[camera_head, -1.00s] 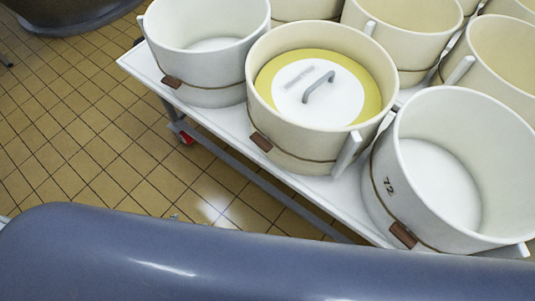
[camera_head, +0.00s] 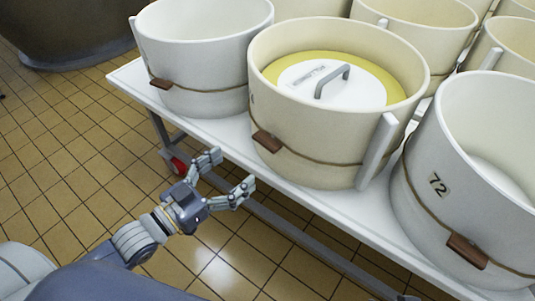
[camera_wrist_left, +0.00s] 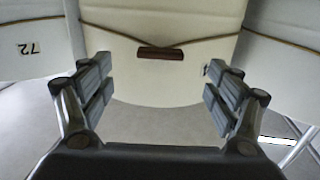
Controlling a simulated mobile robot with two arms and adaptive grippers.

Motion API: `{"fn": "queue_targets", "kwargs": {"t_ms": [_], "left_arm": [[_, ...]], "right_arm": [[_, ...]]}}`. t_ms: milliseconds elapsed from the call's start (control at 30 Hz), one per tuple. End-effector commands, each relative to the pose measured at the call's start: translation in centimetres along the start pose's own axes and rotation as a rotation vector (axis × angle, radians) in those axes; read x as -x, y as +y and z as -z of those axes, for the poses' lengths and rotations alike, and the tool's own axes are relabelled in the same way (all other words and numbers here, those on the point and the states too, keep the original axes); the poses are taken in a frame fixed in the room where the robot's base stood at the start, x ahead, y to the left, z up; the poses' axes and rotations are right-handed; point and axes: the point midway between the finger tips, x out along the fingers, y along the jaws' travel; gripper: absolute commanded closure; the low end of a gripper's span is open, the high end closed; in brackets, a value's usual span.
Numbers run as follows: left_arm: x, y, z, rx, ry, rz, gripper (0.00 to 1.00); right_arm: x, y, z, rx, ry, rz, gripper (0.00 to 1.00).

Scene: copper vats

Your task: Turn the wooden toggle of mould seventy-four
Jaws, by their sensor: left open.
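The middle mould (camera_head: 310,150) is a cream round vat with a cord around it and a wooden toggle (camera_head: 267,141) on its front. Its number label is too edge-on to read in the head view. In the wrist view this mould (camera_wrist_left: 155,85) faces me, its brown toggle (camera_wrist_left: 160,53) lying across the cord between my fingers. The label beside it is unreadable. My left gripper (camera_head: 231,170) is open and empty, in front of and below the toggle, apart from it. My right gripper is not in view.
The moulds stand on a white trolley table (camera_head: 128,77). Mould 72 (camera_head: 440,160) is on the right, with its own toggle (camera_head: 467,251). Another white mould (camera_head: 205,65) is on the left. Tiled floor (camera_head: 60,190) lies open in front of the table.

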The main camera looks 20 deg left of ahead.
Motion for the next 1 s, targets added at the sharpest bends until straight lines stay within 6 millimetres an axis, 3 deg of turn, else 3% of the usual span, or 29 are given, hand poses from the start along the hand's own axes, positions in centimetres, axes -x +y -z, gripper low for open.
{"fn": "queue_targets", "kwargs": {"t_ms": [467, 700, 1000], "left_arm": [[-5.8, -0.1, 0.1, -0.001, 0.003, 0.002, 0.18], [-9.0, -0.1, 0.0, -0.001, 0.003, 0.002, 0.18], [-10.6, -0.1, 0.0, -0.001, -0.001, 0.001, 0.18]], "right_arm": [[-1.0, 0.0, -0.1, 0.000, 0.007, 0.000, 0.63], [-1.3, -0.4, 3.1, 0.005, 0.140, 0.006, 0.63], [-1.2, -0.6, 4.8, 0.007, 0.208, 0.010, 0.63]]}}
